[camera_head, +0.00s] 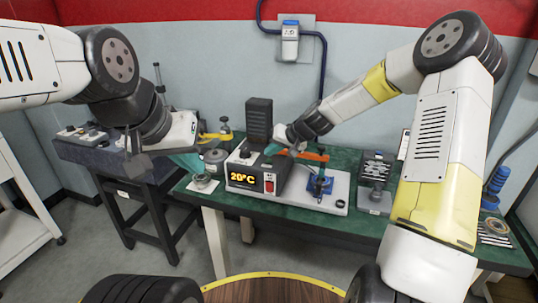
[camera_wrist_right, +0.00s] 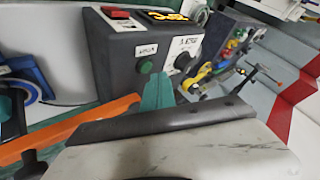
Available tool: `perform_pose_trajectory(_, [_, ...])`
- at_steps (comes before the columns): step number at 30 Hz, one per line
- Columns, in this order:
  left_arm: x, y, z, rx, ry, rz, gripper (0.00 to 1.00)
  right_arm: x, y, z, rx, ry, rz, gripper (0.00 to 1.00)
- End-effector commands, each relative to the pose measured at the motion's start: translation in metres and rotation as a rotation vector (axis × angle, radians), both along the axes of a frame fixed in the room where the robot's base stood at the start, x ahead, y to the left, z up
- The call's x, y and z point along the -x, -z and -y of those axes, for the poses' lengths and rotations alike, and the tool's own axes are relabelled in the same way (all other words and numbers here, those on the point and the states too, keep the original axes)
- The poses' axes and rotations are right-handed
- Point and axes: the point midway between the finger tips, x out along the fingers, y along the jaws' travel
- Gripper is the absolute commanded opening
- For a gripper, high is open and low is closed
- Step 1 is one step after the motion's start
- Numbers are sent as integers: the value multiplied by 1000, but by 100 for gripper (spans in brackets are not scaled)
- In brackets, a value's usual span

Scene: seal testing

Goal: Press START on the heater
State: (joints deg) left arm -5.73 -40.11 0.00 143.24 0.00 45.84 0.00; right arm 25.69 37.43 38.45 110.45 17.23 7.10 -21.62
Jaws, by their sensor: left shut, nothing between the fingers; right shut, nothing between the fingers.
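The heater (camera_head: 245,178) is a grey box on the green table, with a display reading 20°C and a red switch. In the right wrist view, the heater (camera_wrist_right: 118,50) shows a green button (camera_wrist_right: 147,67) with a small label, too small to read surely, beside a dark knob (camera_wrist_right: 183,62). My right gripper (camera_head: 292,151) is shut and empty at the heater's right side. In the wrist view its teal fingertip lies just below the green button; I cannot tell if they touch. My left gripper (camera_head: 186,160) is shut and empty, left of the heater.
A white base with a blue fixture (camera_head: 320,185) stands right of the heater. A small metal dish (camera_head: 203,183) sits at its left. A dark stacked device (camera_head: 375,168) stands further right. A separate dark bench (camera_head: 85,150) is at the left. The table's front edge is mostly clear.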

Motion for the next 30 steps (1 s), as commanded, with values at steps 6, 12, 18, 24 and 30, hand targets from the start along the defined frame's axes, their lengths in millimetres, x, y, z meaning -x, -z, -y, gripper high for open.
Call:
perform_pose_trajectory(6, [0, 0, 0, 0, 0, 0, 0, 0, 0, 0, 0, 0, 0, 0])
perform_pose_trajectory(12, [0, 0, 0, 0, 0, 0, 0, 0, 0, 0, 0, 0, 0, 0])
perform_pose_trajectory(18, [0, 0, 0, 0, 0, 0, 0, 0, 2, 0, 0, 0, -1, 0])
perform_pose_trajectory(24, [0, 0, 0, 0, 0, 0, 0, 0, 8, 0, -1, -1, -1, 0])
perform_pose_trajectory(30, [0, 0, 0, 0, 0, 0, 0, 0, 8, 0, 0, -1, 1, 0])
